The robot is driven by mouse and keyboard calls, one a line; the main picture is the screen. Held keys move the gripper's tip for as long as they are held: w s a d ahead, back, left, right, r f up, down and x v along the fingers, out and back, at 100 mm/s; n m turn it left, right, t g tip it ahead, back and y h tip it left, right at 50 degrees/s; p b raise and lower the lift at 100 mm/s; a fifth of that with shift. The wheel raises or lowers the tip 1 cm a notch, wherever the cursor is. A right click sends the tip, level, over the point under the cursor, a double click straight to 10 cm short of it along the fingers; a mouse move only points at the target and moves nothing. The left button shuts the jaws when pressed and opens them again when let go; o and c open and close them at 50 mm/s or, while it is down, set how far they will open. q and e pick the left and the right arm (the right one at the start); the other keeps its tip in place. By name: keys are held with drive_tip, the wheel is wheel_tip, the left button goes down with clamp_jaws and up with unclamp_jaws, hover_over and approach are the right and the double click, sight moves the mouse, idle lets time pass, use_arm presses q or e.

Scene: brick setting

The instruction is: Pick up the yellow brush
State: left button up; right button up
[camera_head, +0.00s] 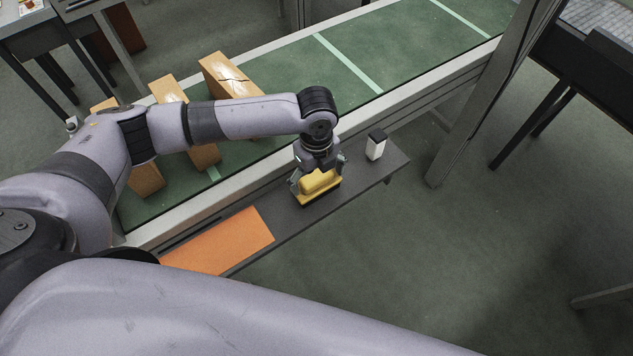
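The yellow brush (319,184) is at the dark side shelf (345,185) beside the conveyor. My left gripper (318,182) points down over the brush, with one finger on each side of it. The view does not show clearly whether the fingers press on the brush or stand slightly apart from it. I cannot tell whether the brush rests on the shelf or is just above it. My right gripper is out of view; a pale arm link of mine crosses the bottom.
An orange sheet (222,241) lies on the shelf's left part. A small white block with a black top (376,146) stands to the right of the brush. Several bricks (232,73) lie on the green conveyor (400,45) under and behind my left arm. A metal post (470,120) rises at right.

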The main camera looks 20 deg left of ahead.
sight(316, 175)
use_arm(q)
drive_tip(key=c, duration=1)
drive_tip(key=shift+r, duration=0.1)
wheel_tip(316, 175, up, 20)
drive_tip(key=shift+f+b, duration=0.1)
drive_tip(key=shift+b, duration=0.75)
drive_tip(key=o, duration=0.7)
drive_tip(key=c, duration=0.5)
